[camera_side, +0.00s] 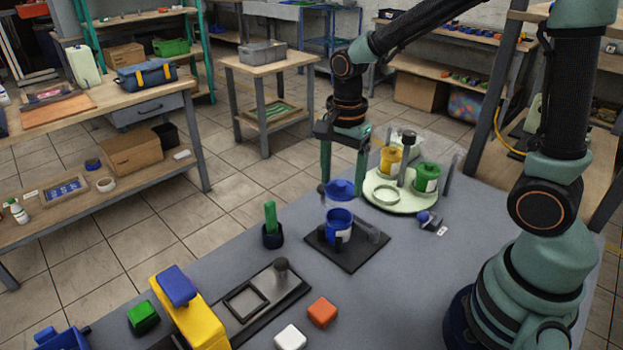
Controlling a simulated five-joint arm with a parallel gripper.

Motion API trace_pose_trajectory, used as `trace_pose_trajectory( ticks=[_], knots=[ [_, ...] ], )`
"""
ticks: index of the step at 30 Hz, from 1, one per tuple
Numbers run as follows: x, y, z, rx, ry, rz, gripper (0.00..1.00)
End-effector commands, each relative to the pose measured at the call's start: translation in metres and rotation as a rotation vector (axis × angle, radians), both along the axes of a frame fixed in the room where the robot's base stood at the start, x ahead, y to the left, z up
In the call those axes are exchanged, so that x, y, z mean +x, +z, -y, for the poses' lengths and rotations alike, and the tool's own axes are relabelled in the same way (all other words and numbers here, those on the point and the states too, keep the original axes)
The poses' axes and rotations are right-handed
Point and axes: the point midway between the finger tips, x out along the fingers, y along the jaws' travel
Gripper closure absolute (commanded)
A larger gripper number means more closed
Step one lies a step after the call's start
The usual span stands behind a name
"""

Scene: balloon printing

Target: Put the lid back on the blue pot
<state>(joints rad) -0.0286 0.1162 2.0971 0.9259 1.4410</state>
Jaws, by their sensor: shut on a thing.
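The blue pot (338,230) stands upright on a dark square mat (358,257) near the middle of the table, with its open top showing. My gripper (343,182) points down above it, shut on the blue lid (341,189), which sits between the two green fingers. The lid is a little above and behind the pot's rim in the picture, apart from it. I cannot tell exactly how far above the rim the lid is.
A pale round turntable (405,201) with a yellow pot (390,160) and a green pot (426,177) stands right of my gripper. A dark cup with a green stick (271,228) stands to the left. Several blocks and a yellow stand (190,312) are at the front.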

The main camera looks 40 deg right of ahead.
Motion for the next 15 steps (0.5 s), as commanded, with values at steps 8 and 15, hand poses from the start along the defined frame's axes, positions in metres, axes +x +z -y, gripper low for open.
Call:
trace_pose_trajectory(
  ticks=[8,15],
  knots=[
    [-0.001,-0.024,-0.001,0.0,0.0,-0.005,0.74],
    [-0.001,-0.044,-0.001,0.0,0.0,-0.003,0.74]
  ],
)
